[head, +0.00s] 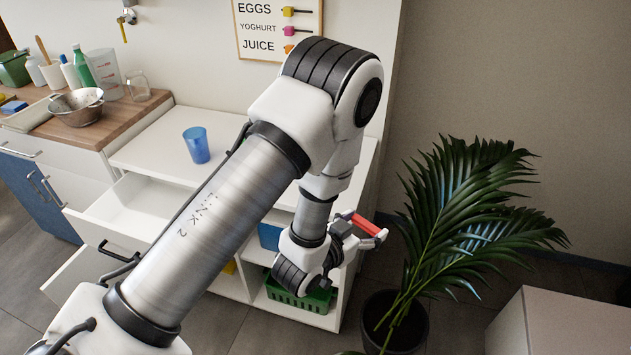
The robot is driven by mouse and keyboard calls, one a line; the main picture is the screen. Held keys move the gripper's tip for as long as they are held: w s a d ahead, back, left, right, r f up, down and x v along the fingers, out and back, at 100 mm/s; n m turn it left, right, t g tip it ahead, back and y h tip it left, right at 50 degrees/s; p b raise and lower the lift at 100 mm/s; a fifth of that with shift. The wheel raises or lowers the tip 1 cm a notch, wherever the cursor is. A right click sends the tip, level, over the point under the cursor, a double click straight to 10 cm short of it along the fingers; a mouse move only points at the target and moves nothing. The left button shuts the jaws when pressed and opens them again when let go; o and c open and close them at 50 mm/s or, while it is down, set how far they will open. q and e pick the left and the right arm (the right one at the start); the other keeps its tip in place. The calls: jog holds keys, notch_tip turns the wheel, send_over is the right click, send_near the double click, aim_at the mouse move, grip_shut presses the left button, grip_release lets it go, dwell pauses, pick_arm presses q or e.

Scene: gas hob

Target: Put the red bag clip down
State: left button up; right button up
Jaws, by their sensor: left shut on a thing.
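The red bag clip (364,224) is a small bright red bar in the head view, right of the white cabinet's edge. My left gripper (362,231) is shut on it and holds it in the air, near the palm leaves. My left arm crosses the middle of the view and hides part of the cabinet behind it. Just how the fingers grip the clip is too small to tell. My right gripper is not in view.
A blue cup (197,145) stands on the white cabinet top (150,152), which has free room around it. An open drawer (125,208) juts out below. A green basket (300,295) sits on a low shelf. A potted palm (455,225) stands at right.

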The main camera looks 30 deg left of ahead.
pick_arm(q)
jog(key=s+a+n+y, duration=0.2)
jog(key=s+a+y, duration=0.1)
jog(key=a, duration=0.7)
jog(key=s+a+n+y, duration=0.2)
jog(key=s+a+y, duration=0.1)
jog(key=a, duration=0.8)
jog(key=shift+s+r+n, duration=0.15)
jog(key=shift+s+n, duration=0.25)
jog(key=shift+s, duration=0.1)
